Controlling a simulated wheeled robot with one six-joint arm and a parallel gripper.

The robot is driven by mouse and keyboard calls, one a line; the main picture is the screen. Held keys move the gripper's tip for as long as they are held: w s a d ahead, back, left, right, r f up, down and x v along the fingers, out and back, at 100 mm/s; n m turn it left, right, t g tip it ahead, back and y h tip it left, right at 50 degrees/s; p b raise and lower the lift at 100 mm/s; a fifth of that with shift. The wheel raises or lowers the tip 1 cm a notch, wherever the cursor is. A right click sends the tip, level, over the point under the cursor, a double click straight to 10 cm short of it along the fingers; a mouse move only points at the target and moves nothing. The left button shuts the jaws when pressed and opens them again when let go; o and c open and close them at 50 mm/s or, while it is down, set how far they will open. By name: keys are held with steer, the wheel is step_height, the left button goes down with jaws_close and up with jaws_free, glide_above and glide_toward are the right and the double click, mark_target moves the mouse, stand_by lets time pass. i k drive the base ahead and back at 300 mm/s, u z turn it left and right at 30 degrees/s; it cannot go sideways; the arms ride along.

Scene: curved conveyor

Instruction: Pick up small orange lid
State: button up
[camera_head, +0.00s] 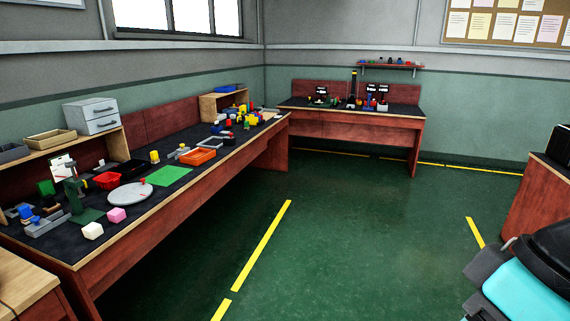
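I cannot make out a small orange lid for certain at this distance. An orange tray-like thing (198,156) lies on the long left bench (190,190), near its front edge. Many small coloured pieces (240,120) crowd the far end of that bench, too small to tell apart. Part of my own arm, teal and black, shows in the lower right corner. No gripper fingers can be made out, and the benches are well away from my arm.
A far bench (350,115) stands at the back. Green floor (340,230) between the benches is clear.

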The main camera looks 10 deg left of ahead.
mark_target(197, 156)
steer(key=u, duration=0.35)
steer(key=i, duration=2.15)
steer(key=u, duration=0.75)
steer(key=i, duration=2.1)
steer(key=u, duration=0.3)
